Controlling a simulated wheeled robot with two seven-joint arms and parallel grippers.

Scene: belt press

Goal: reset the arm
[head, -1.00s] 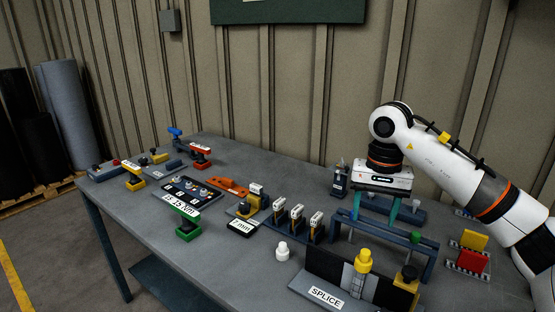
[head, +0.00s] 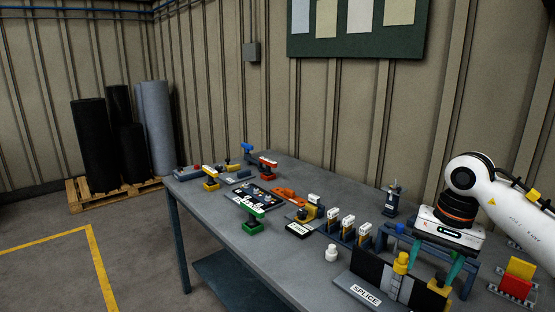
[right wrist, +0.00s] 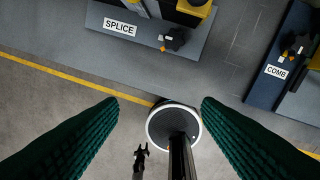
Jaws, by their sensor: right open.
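My right gripper (head: 436,270) is open, its two teal fingers pointing down with nothing between them. In the head view it is at the right, in front of the blue frame (head: 470,272) and beside the splice block with yellow knobs (head: 401,263). In the right wrist view the fingers spread wide (right wrist: 160,105) over the floor, with nothing held. The splice block's label (right wrist: 120,28) lies beyond them at the top. My left gripper does not show in the head view.
A red and yellow block (head: 518,275) stands far right. Rolls (head: 90,143) stand on a pallet (head: 75,202). Floor left of the table is clear.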

